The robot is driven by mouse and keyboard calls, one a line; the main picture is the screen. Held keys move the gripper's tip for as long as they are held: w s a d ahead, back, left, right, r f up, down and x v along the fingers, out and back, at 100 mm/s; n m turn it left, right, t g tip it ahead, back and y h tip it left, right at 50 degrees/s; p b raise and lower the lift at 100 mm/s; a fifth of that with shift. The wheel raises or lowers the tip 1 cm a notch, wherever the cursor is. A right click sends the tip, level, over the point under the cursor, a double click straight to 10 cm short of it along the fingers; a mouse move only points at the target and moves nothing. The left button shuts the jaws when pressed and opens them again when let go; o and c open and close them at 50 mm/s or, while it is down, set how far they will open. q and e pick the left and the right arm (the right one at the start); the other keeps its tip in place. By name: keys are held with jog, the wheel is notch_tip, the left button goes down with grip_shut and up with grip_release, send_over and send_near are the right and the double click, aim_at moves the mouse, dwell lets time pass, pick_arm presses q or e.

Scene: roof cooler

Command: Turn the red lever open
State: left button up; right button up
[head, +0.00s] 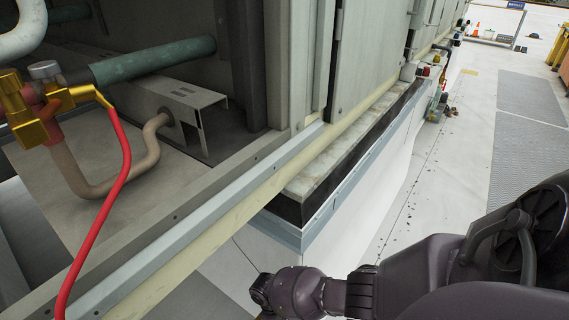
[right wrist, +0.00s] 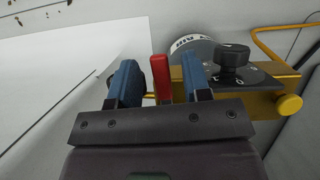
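The red lever (right wrist: 161,80) shows in the right wrist view as a narrow upright red bar. My right gripper (right wrist: 160,82) has two blue fingers, one on each side of the lever. A gap shows between each finger and the lever, so the gripper looks open around it. Whether the lever lies fully at fingertip depth is hard to tell. A brass-coloured block (right wrist: 262,98) with a black knob (right wrist: 233,60) on a marked dark plate stands to the right of the lever. The red lever and my right gripper are not visible in the head view. My left gripper is in neither view.
A brass valve (head: 40,112) with a red hose (head: 106,205) and a green pipe (head: 150,62) sit inside the open cabinet at left. The cabinet's metal sill (head: 190,222) runs diagonally. Open floor (head: 440,165) lies to the right.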

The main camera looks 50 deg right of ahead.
jog(key=shift+r, duration=0.2)
jog(key=p+v, duration=0.1)
jog(key=v, duration=0.3)
jog(key=shift+w+p, duration=0.2)
jog(key=shift+p, duration=0.15)
pick_arm(q)
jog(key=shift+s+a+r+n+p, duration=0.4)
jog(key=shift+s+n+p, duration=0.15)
jog(key=shift+p, duration=0.5)
pick_arm(e)
jog(key=v, duration=0.6)
jog(key=shift+r, duration=0.2)
